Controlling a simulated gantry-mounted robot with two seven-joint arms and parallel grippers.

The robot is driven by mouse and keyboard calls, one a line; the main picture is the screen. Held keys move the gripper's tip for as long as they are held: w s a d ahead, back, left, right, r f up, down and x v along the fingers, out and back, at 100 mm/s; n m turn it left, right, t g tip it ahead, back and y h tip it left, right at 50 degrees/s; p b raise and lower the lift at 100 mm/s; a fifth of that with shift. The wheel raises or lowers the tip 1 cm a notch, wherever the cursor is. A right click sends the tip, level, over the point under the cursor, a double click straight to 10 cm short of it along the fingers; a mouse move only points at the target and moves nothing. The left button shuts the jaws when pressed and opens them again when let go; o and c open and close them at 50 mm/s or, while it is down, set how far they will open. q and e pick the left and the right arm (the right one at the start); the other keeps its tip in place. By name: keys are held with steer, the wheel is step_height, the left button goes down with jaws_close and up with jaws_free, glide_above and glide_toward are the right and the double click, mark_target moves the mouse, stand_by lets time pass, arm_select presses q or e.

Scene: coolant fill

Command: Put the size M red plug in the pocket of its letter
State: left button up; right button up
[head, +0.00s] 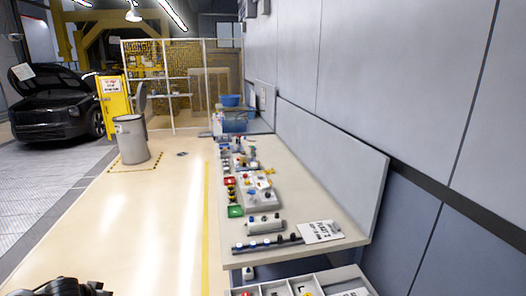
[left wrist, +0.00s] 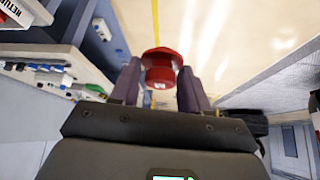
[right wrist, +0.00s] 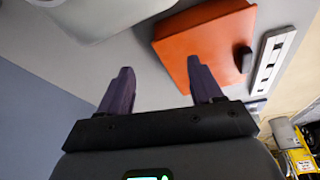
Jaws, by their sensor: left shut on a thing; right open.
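The red plug (left wrist: 161,66) has a wide flanged head and a narrower body. My left gripper (left wrist: 157,84) is shut on it in the left wrist view, with one dark finger on each side. The plug is held in the air with pale floor behind it. Its size marking cannot be read. My right gripper (right wrist: 160,66) is open, with nothing between its fingers. In the head view a white-walled tray (head: 327,273) with pockets is cut off by the bottom edge.
A long bench (head: 328,254) along the wall carries many small parts, a grey cylinder (head: 265,226) and a white sign (head: 321,231). An orange block (right wrist: 205,38) lies beyond my right fingers, beside a slotted white strip (right wrist: 270,62).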

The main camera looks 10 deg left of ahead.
arm_select(q)
steer(key=shift+s+a+r+n, duration=0.2)
steer(key=shift+s+a+n, duration=0.05)
steer(key=shift+a+n, duration=0.05)
steer(key=s+d+f+m+h, duration=0.1)
steer(key=d+f+m, duration=0.15)
steer(key=d, duration=3.35)
steer(key=w+r+p+v, duration=0.1)
steer(key=w+p+v, duration=0.1)
steer(key=p+v, duration=1.9)
steer(key=shift+a+r+m+p, duration=0.15)
steer(key=shift+a+m+p, duration=0.2)
steer(key=shift+p, duration=0.05)
